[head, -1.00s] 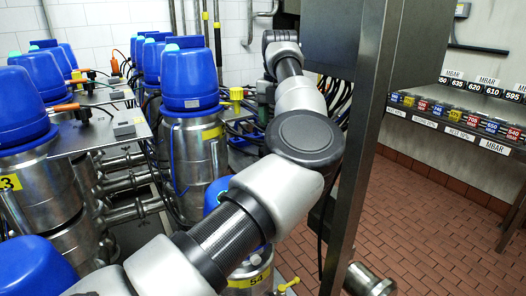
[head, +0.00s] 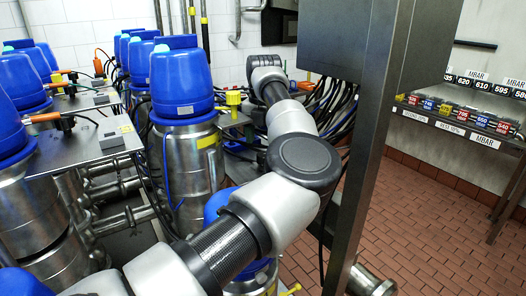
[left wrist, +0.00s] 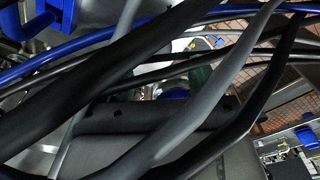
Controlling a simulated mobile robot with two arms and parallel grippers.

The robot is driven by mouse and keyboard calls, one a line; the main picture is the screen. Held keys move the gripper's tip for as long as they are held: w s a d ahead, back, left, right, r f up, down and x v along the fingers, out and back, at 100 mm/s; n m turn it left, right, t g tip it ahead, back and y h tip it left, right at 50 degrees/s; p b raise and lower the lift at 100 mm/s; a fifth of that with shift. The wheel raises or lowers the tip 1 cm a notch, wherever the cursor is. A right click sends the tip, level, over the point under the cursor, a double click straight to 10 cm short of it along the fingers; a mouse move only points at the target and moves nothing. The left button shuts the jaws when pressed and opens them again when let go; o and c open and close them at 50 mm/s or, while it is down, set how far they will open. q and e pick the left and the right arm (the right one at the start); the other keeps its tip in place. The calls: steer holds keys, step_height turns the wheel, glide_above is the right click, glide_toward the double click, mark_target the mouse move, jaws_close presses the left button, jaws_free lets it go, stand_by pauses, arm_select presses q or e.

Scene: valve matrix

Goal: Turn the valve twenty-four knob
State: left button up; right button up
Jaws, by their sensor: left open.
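My left arm reaches from the bottom of the head view towards the back, bending at a dark round joint. My left gripper (head: 258,112) is at its far end, small, dark and mostly hidden behind the forearm; it is open, with nothing seen between its fingers. A yellow knob (head: 233,98) stands just left of it, apart from it in the picture. No number twenty-four is readable, so I cannot tell whether this is the valve's knob. The left wrist view shows mostly black and grey cables (left wrist: 150,125) close to the camera. My right gripper is not in view.
Steel valve bodies with blue caps (head: 180,84) stand in rows at left. Steel plates (head: 95,135) carry orange-handled fittings. A steel cabinet (head: 335,40) and post (head: 365,150) stand right of my arm, with cables hanging underneath. Tiled floor (head: 420,220) is clear at right.

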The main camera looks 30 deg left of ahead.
mark_target(263, 154)
arm_select(q)
steer(key=shift+a+f+p, duration=0.1)
steer(key=shift+f+p, duration=0.3)
steer(key=shift+f, duration=2.1)
steer(key=c, duration=0.9)
